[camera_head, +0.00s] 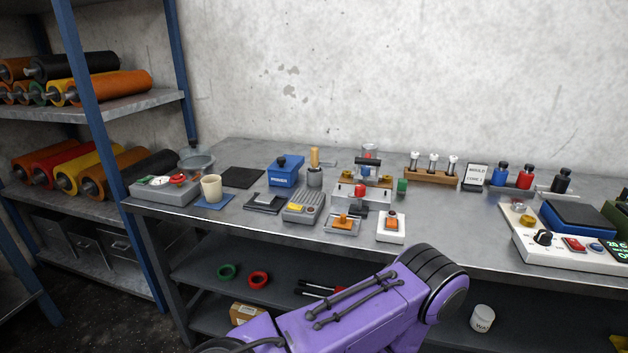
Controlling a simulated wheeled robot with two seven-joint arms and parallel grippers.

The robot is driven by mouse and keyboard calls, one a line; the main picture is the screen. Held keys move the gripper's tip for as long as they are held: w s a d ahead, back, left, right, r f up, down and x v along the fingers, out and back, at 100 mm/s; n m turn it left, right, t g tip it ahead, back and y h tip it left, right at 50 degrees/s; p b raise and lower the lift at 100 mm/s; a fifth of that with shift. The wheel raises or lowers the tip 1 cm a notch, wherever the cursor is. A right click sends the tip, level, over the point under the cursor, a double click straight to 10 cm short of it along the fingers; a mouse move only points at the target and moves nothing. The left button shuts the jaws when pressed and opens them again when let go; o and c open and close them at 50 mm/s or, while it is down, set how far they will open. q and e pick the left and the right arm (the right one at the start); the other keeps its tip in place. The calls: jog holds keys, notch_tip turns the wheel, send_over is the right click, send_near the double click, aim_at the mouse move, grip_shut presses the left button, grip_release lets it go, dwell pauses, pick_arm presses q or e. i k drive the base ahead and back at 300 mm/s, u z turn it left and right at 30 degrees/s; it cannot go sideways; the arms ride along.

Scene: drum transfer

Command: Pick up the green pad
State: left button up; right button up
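Neither of my grippers shows in the view. A purple arm link of mine crosses the bottom centre, below the table's front edge, and ends in a dark rounded joint.
The metal table (300,240) is crowded: a white switch block (390,229), a wooden rack (431,177) with several pins, a blue box (286,172), a beige cup (211,188). Shelves with coloured rollers stand left.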

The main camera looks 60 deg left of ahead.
aim_at(402, 183)
jog(key=u, duration=2.05)
